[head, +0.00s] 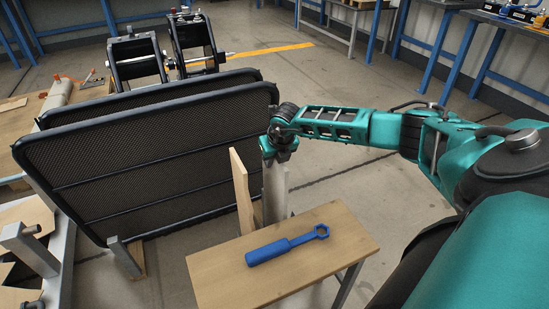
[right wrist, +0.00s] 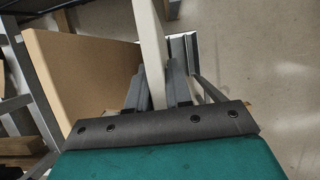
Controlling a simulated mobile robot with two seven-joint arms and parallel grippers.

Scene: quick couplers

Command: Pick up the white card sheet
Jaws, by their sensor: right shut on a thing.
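The white card sheet (head: 275,193) stands upright behind the small wooden table in the head view, hanging below my right gripper (head: 279,157). In the right wrist view the sheet (right wrist: 150,45) shows as a narrow pale strip running between the two fingers of my right gripper (right wrist: 156,90). The fingers are shut on it. The sheet's lower end is partly hidden behind the table in the head view, so I cannot tell whether it touches anything below. My left gripper is not in view.
A brown board (head: 242,190) stands upright just left of the sheet; it also shows in the right wrist view (right wrist: 78,80). A blue ring-ended wrench (head: 287,246) lies on the small wooden table (head: 330,268). Large black mesh panels (head: 160,160) stand at left.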

